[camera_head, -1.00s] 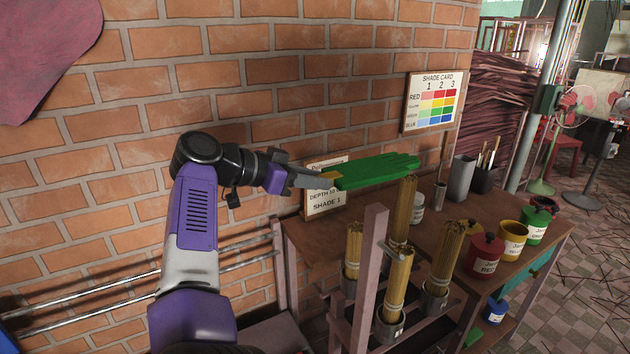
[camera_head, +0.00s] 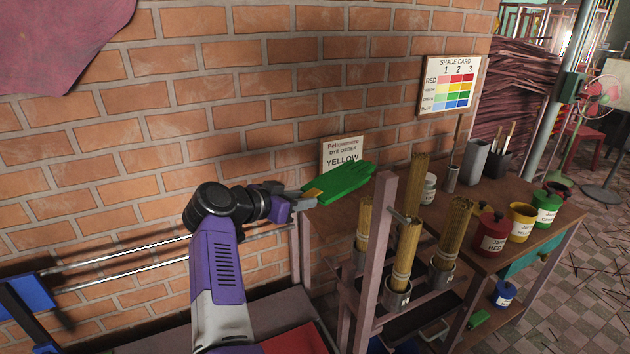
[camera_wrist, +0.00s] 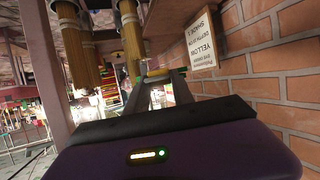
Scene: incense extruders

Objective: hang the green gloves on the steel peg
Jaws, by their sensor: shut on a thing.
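My gripper is shut on the cuff end.
Bundles of sticks (camera_head: 409,250) stand in metal cups by the mauve post (camera_head: 383,245). A dye order sign (camera_head: 343,153) stands behind the gloves. Red, yellow and green pots (camera_head: 522,222) stand on the table at right. A red surface (camera_head: 295,341) lies low in front.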

